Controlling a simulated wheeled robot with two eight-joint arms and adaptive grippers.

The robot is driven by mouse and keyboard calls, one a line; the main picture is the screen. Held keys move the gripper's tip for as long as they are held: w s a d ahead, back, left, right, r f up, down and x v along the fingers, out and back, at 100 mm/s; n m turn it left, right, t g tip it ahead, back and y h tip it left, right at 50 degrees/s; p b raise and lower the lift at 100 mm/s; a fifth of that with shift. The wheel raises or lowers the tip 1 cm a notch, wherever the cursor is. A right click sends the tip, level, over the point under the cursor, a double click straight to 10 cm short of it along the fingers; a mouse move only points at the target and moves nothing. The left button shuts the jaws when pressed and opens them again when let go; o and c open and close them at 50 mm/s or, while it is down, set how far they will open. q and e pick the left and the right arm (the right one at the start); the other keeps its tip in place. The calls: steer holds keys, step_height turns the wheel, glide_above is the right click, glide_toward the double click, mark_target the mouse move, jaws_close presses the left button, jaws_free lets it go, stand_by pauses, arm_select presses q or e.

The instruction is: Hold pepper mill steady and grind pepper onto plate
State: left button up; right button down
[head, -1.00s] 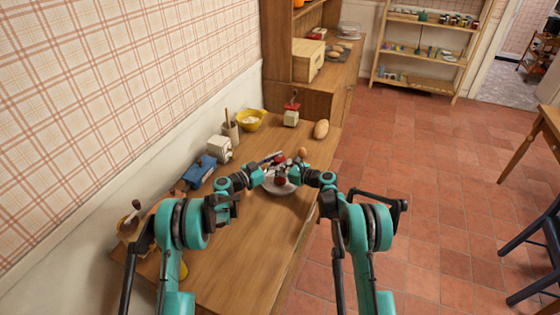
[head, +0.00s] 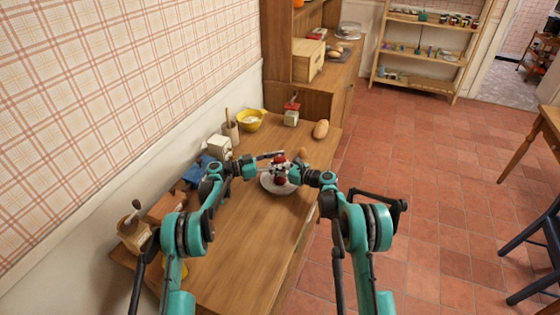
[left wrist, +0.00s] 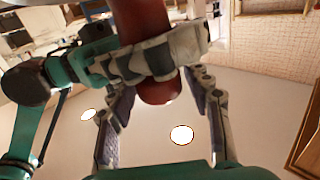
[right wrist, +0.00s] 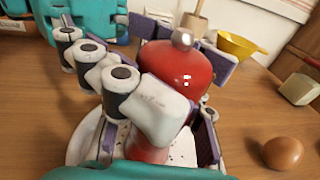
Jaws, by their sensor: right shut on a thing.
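The red pepper mill (head: 280,182) stands about upright over the white plate (head: 267,185). Its red head with a metal knob shows in the right wrist view (right wrist: 180,68). My right gripper (head: 296,172) is shut on the mill's lower body. My left gripper (head: 264,166) is higher, with its fingers open on either side of the mill's head. In the left wrist view, the fingers (left wrist: 162,105) show gaps beside the red head. Dark specks lie on the plate in the right wrist view. The mill's foot is hidden by fingers.
A brown egg (right wrist: 282,152), a loaf (head: 321,129) and a red-topped pale box (head: 291,118) are beyond the plate. A yellow bowl (head: 250,121), utensil pot (head: 231,131) and wooden grinder (head: 133,230) line the wall. The near counter (head: 245,245) is clear.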

arm_select(q)
steer(key=v, duration=1.2)
steer(key=d+f+n+t+y, duration=0.1)
steer(key=d+n+t+y, duration=0.25)
steer(key=d+t, duration=0.25)
steer(key=s+n+t+y, duration=0.5)
steer(key=s+n, duration=0.1)
steer(key=s, duration=0.1)
steer(key=shift+m, duration=0.25)
steer(key=x, duration=1.2)
steer(key=shift+r, duration=0.3)
steer(key=c, duration=0.9)
